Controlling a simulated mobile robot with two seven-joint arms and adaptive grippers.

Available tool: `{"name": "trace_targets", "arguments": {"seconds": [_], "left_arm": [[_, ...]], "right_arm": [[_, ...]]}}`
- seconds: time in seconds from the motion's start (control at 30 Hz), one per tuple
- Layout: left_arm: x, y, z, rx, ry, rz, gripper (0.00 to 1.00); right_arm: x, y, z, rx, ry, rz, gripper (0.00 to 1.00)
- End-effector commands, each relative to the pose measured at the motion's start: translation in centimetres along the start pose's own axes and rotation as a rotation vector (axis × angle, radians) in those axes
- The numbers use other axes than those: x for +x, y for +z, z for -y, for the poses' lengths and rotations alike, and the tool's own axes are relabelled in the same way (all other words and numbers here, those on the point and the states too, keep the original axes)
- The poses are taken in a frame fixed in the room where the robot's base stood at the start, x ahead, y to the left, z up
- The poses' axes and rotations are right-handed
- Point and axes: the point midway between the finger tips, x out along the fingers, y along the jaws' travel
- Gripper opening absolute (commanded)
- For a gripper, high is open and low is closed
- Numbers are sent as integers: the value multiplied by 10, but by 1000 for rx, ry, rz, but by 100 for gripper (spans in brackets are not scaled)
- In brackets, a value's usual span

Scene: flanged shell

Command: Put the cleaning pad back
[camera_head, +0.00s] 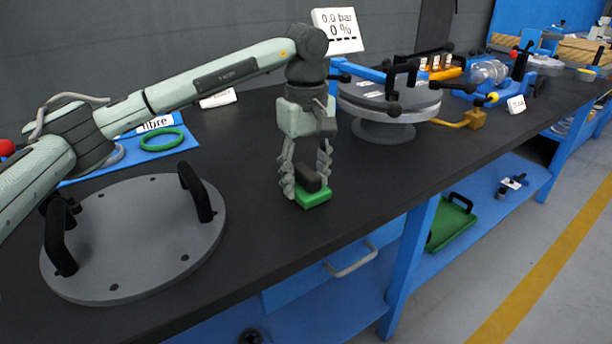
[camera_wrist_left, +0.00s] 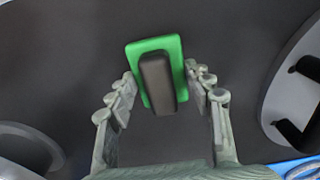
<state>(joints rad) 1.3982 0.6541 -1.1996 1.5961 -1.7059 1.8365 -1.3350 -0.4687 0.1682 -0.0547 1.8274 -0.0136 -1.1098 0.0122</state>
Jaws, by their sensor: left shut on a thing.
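The cleaning pad (camera_head: 315,199) is a green rectangular block with a dark grey grip on top. It also shows in the left wrist view (camera_wrist_left: 133,60), between the two fingers. My left gripper (camera_head: 307,180) points straight down and is shut on the pad from both sides. The pad is at or just above the black bench top near its front edge; I cannot tell if it touches. Its underside is hidden. My right gripper is not in view.
A grey flanged lid (camera_head: 140,240) with two black handles lies at the left. Behind it is a blue mat with a green ring (camera_head: 161,139). A round grey vessel (camera_head: 388,101) with clamps stands right. A green tray (camera_head: 452,222) is on the lower shelf.

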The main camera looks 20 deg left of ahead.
Motion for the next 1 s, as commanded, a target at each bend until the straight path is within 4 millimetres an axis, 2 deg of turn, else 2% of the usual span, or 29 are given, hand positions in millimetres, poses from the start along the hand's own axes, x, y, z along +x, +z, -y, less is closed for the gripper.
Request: {"name": "trace_targets", "arguments": {"seconds": [0.2,0.23,0.37,0.77,0.83,1.0], "left_arm": [[4,0,0,0,0,0,24],[3,0,0,0,0,0,55],[3,0,0,0,0,0,71],[-2,0,0,0,0,0,72],[-9,0,-1,-1,3,-1,72],[-44,-1,-1,-1,4,-3,72]], "right_arm": [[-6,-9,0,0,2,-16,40],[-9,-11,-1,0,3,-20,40],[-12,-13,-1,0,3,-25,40],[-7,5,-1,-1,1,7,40],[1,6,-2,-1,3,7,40],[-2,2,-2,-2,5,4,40]]}}
